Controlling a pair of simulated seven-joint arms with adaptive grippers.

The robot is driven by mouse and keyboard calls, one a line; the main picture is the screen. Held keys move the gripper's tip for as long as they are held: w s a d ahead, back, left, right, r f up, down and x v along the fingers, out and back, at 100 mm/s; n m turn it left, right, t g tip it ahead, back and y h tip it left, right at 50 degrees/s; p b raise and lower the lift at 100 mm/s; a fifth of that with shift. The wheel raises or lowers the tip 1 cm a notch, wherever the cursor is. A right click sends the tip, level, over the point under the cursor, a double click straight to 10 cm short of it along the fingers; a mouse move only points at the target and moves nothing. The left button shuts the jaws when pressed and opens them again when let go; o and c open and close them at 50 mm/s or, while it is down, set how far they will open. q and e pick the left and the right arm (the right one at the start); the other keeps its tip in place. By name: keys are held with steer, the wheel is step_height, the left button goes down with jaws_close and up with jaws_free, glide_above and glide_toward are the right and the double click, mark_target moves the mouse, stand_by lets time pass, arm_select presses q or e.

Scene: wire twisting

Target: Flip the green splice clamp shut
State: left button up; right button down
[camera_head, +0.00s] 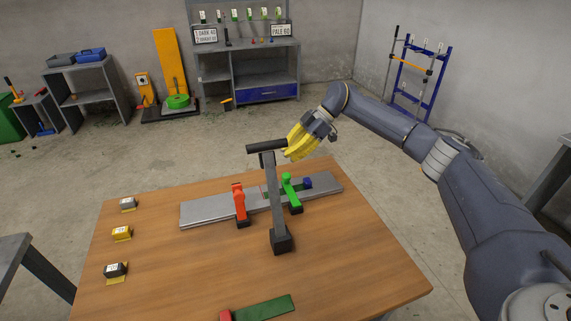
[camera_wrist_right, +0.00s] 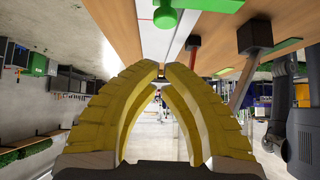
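The green splice clamp (camera_head: 291,193) sits on the right half of a grey metal bar (camera_head: 207,212) on the table. Its bright green arm has a rounded end, and I cannot tell surely how far it is tilted. Its green part also shows at the top of the right wrist view (camera_wrist_right: 166,14). My right gripper (camera_head: 291,154), with yellow ribbed fingers, is in the air just beyond and above the clamp, apart from it. In the wrist view its fingertips (camera_wrist_right: 163,66) come together with nothing seen between them. My left gripper is not in view.
A red clamp (camera_head: 239,201) stands left on the bar, a blue block (camera_head: 307,183) right of the green one. A tall grey post (camera_head: 275,198) with a black handle rises in front of the bar. Small blocks (camera_head: 122,233) line the table's left; a green strip (camera_head: 263,308) lies in front.

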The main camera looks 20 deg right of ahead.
steer(key=v, duration=0.8)
steer(key=shift+s, duration=0.15)
steer(key=shift+f, duration=0.1)
